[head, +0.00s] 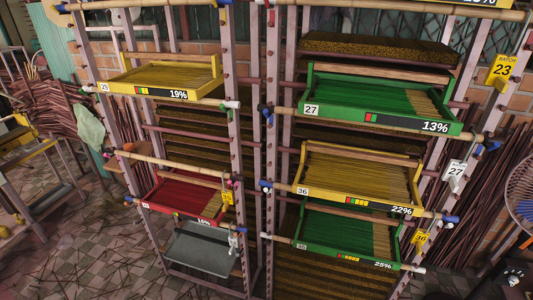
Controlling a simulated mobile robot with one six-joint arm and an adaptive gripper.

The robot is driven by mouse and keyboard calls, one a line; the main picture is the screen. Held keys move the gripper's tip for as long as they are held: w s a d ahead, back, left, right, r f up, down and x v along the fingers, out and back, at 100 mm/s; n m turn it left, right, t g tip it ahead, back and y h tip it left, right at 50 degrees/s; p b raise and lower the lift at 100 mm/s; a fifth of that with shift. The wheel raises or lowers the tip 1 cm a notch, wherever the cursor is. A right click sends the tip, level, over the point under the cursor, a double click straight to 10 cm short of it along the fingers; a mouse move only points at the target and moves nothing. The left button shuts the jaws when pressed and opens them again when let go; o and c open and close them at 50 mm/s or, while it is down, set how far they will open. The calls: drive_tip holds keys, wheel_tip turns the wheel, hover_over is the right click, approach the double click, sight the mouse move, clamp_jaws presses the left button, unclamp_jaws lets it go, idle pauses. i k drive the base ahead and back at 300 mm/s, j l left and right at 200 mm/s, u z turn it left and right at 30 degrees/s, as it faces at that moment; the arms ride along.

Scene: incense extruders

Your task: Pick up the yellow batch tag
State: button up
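A yellow batch tag (502,70) reading "BATCH 23" hangs at the upper right, by the right post of the right rack. A smaller yellow tag (421,238) hangs at the lower right of that rack; its number is hard to read. Another small yellow tag (227,197) hangs on the left rack beside the red tray (185,197). A white tag (455,171) reading "27" hangs below the first yellow tag, and a white tag (233,241) hangs at the lower left rack. My gripper is not in view.
The racks hold a yellow tray (160,92) marked 19%, a green tray (375,122) marked 13%, and several others. Bamboo rods with coloured end caps stick out in front. A fan (521,188) stands at the right edge. Tiled floor (90,255) is open at lower left.

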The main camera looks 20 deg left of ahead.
sight(228, 195)
drive_tip(key=i+j+u, duration=0.25)
drive_tip(key=i+u, duration=0.15)
drive_tip(key=i, duration=0.3)
drive_tip(key=i+u, duration=0.35)
drive_tip(key=i, duration=0.35)
